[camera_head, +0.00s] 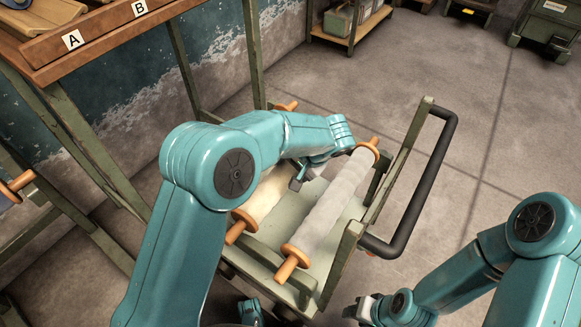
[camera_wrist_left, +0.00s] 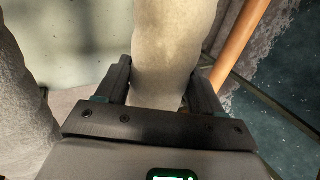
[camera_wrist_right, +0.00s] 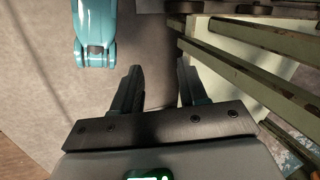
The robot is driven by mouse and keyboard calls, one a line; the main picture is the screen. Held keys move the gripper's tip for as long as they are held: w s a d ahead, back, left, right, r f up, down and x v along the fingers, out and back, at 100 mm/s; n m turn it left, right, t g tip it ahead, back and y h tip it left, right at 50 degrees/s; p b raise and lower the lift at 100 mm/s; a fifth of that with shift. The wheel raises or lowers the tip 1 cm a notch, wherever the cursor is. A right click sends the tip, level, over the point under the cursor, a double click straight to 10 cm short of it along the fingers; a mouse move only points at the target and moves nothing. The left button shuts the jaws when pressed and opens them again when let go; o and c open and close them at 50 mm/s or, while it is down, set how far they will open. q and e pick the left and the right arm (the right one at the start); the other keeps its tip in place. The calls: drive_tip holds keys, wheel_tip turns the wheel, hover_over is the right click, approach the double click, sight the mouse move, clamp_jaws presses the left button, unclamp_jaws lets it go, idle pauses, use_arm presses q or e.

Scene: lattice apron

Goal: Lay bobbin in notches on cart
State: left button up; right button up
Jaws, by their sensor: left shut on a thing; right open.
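The cart (camera_head: 301,283) has a pale green deck, posts and a black handle. A cream bobbin (camera_head: 262,196) with orange ends lies at its left side, partly behind my left arm. My left gripper (camera_head: 299,181) is shut on this bobbin; in the left wrist view its fingers (camera_wrist_left: 161,75) stand on both sides of the cream roll (camera_wrist_left: 168,40). A greyer bobbin (camera_head: 333,203) with orange ends lies beside it, to the right. I cannot tell whether the cream bobbin touches the notches. My right gripper (camera_wrist_right: 160,85) is open and empty beside green rails.
A brown shelf (camera_head: 108,35) with labels A and B stands at the upper left. Another orange bobbin end (camera_head: 17,184) shows at the left edge. The black handle (camera_head: 424,185) juts out to the right. A green bin (camera_head: 549,27) stands far right. The floor between is clear.

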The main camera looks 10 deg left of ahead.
use_arm(q)
drive_tip(key=shift+f+b, duration=0.35)
idle(0.4)
drive_tip(key=o, duration=1.5)
drive_tip(key=p+v, duration=0.5)
drive_tip(key=v, duration=1.1)
drive_tip(key=shift+r+p, duration=0.2)
drive_tip(key=shift+p, duration=0.15)
drive_tip(key=shift+s, duration=0.1)
